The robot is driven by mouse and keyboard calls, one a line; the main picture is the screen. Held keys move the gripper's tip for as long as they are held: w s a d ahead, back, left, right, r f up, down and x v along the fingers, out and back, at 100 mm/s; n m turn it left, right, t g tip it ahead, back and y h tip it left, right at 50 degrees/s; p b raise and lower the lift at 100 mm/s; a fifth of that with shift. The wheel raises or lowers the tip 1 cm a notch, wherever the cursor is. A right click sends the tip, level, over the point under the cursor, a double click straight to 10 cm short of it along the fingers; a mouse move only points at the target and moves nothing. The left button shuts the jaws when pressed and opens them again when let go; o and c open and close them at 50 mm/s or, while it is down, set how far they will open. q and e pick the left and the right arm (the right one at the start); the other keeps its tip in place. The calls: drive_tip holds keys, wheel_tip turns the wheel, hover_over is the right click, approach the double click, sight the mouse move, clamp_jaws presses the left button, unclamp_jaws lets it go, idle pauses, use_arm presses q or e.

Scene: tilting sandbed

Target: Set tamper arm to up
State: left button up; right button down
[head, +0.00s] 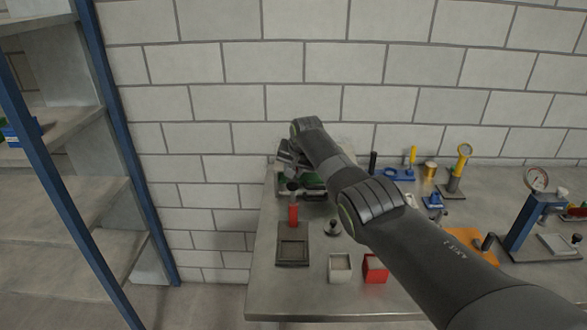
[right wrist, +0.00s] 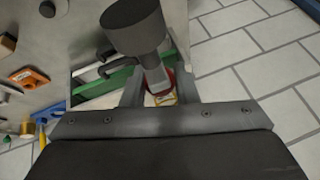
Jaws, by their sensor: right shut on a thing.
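The tamper arm shows in the right wrist view as a grey bar with a thick dark round head (right wrist: 132,30), close to the camera. My right gripper (right wrist: 158,88) has a finger on each side of the bar and is shut on it. In the head view my right gripper (head: 286,156) is at the back left of the table, over a low bed with a green part (head: 313,184). My own arm hides much of the bed there. The green part also shows in the right wrist view (right wrist: 98,86). My left gripper is not in view.
The metal table (head: 300,300) stands against a white block wall. A red block (head: 293,215), a dark tray (head: 292,250), a pale cup (head: 340,267) and a red box (head: 375,268) stand in front of the bed. A gauge stand (head: 525,215) is at right. A blue-framed shelf (head: 110,150) is at left.

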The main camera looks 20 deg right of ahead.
drive_tip(key=shift+w+d, duration=0.1)
drive_tip(key=shift+w, duration=0.2)
drive_tip(key=c, duration=1.5)
unclamp_jaws()
drive_tip(key=o, duration=0.3)
drive_tip(key=shift+w+f, duration=0.15)
drive_tip(key=shift+v, duration=1.65)
drive_tip(key=b+v, duration=0.3)
drive_tip(key=v, duration=1.1)
